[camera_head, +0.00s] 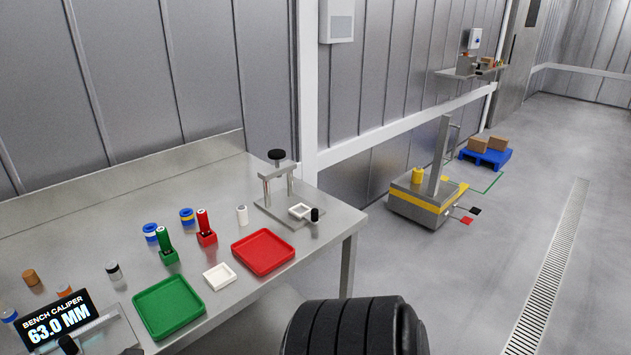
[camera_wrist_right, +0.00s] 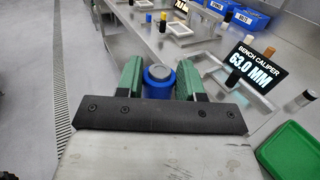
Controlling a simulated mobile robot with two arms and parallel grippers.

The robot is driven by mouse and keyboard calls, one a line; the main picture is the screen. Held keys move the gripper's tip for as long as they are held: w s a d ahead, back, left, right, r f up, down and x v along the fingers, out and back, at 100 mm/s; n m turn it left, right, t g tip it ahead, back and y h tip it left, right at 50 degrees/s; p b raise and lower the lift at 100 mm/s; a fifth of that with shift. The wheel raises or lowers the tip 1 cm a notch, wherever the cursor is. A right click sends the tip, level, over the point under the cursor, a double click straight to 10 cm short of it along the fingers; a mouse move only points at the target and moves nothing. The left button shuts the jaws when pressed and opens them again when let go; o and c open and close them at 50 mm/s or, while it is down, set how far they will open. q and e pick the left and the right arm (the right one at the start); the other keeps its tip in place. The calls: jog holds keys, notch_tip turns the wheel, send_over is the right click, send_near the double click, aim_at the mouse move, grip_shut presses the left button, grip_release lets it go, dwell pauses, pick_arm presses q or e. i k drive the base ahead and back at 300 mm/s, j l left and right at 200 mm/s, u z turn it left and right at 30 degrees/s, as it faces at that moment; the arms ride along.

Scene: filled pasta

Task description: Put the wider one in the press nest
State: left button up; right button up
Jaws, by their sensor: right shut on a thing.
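My right gripper (camera_wrist_right: 159,82) is shut on a blue cylinder (camera_wrist_right: 158,88) with a grey round top, held between its green fingers. The held cylinder does not show clearly in the head view. The press (camera_head: 277,185) stands at the bench's far right end. A white square nest (camera_head: 300,211) sits on its base and looks empty. The bench caliper display (camera_head: 58,317) reads 63.0 MM and also shows in the right wrist view (camera_wrist_right: 253,64). Two blue banded cylinders (camera_head: 150,232) (camera_head: 187,217) stand at the back of the bench. My left gripper is not in view.
A green tray (camera_head: 168,306), a red tray (camera_head: 263,250) and a small white square frame (camera_head: 219,277) lie on the bench. A small black-topped cylinder (camera_head: 315,215) stands beside the nest.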

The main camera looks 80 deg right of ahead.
aim_at(301, 211)
jog(key=k+l, duration=0.1)
jog(key=l, duration=0.35)
jog(key=k+l, duration=0.15)
jog(key=l, duration=0.35)
jog(key=k+l, duration=0.1)
jog(key=l, duration=0.35)
jog(key=k+l, duration=0.15)
jog(key=l, duration=0.3)
jog(key=k+l, duration=0.1)
jog(key=l, duration=0.4)
jog(key=k+l, duration=0.15)
jog(key=l, duration=0.3)
jog(key=k+l, duration=0.1)
jog(key=l, duration=0.4)
jog(key=k+l, duration=0.1)
jog(key=l, duration=0.35)
jog(key=u, duration=0.05)
